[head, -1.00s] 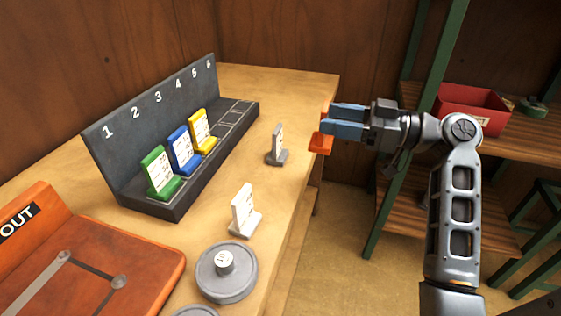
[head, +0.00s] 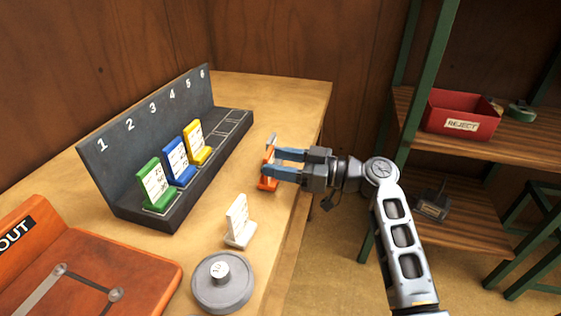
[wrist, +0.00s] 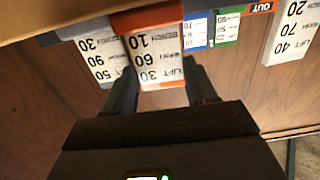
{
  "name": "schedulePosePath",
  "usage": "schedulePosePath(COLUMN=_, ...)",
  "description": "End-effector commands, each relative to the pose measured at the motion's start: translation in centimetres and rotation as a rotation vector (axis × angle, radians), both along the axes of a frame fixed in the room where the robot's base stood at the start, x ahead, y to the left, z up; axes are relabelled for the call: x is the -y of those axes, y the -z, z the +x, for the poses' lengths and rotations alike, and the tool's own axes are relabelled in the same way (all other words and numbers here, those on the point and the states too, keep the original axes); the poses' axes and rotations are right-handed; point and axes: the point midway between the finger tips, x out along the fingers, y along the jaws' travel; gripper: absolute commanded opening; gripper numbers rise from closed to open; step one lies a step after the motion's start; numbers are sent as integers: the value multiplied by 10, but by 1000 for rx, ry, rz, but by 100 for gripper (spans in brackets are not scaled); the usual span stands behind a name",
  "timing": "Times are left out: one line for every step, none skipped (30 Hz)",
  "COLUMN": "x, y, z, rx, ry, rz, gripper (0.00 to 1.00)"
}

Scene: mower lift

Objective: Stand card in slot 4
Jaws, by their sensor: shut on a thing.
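My gripper (head: 270,162) is shut on an orange card (head: 268,183), near the bench's right edge. In the wrist view the orange card (wrist: 157,50) hangs between the fingers, reading LIFT 30, WASH 60, BENCH 10. The dark rack (head: 185,200) is to the left, numbered 1 to 6. A green card (head: 154,187) stands in slot 1, a blue card (head: 178,162) in slot 2 and a yellow card (head: 196,142) in slot 3. Slot 4 (head: 215,142) looks empty, as do slots 5 and 6.
A grey card (head: 271,139) is mostly hidden behind my gripper; it also shows in the wrist view (wrist: 97,60). A white card (head: 239,222) stands nearer, by a round grey weight (head: 222,284). The orange OUT board (head: 120,270) is at front left. A red REJECT bin (head: 460,112) sits on the shelf.

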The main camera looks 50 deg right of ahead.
Motion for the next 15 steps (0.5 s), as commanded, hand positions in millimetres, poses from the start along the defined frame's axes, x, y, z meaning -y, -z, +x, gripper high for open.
schedulePosePath(x=0, y=0, z=0, rx=1, ry=0, rz=-1, gripper=26)
schedulePosePath(x=0, y=-1, z=0, rx=1, ry=0, rz=-1, gripper=26)
schedulePosePath(x=0, y=-1, z=0, rx=1, ry=0, rz=-1, gripper=26)
schedulePosePath(x=0, y=-1, z=0, rx=1, ry=0, rz=-1, gripper=26)
schedulePosePath(x=0, y=-1, z=0, rx=1, ry=0, rz=-1, gripper=26)
schedulePosePath(x=0, y=0, z=0, rx=1, ry=0, rz=-1, gripper=26)
schedulePosePath(x=0, y=0, z=0, rx=1, ry=0, rz=-1, gripper=26)
schedulePosePath(x=0, y=1, z=0, rx=1, ry=0, rz=-1, gripper=26)
schedulePosePath(x=0, y=3, z=0, rx=1, ry=0, rz=-1, gripper=26)
schedulePosePath(x=0, y=3, z=0, rx=1, ry=0, rz=-1, gripper=26)
schedulePosePath(x=0, y=4, z=0, rx=1, ry=0, rz=-1, gripper=26)
schedulePosePath(x=0, y=4, z=0, rx=1, ry=0, rz=-1, gripper=26)
schedulePosePath(x=0, y=5, z=0, rx=1, ry=0, rz=-1, gripper=26)
schedulePosePath(x=0, y=5, z=0, rx=1, ry=0, rz=-1, gripper=26)
schedulePosePath(x=0, y=5, z=0, rx=0, ry=0, rz=-1, gripper=57)
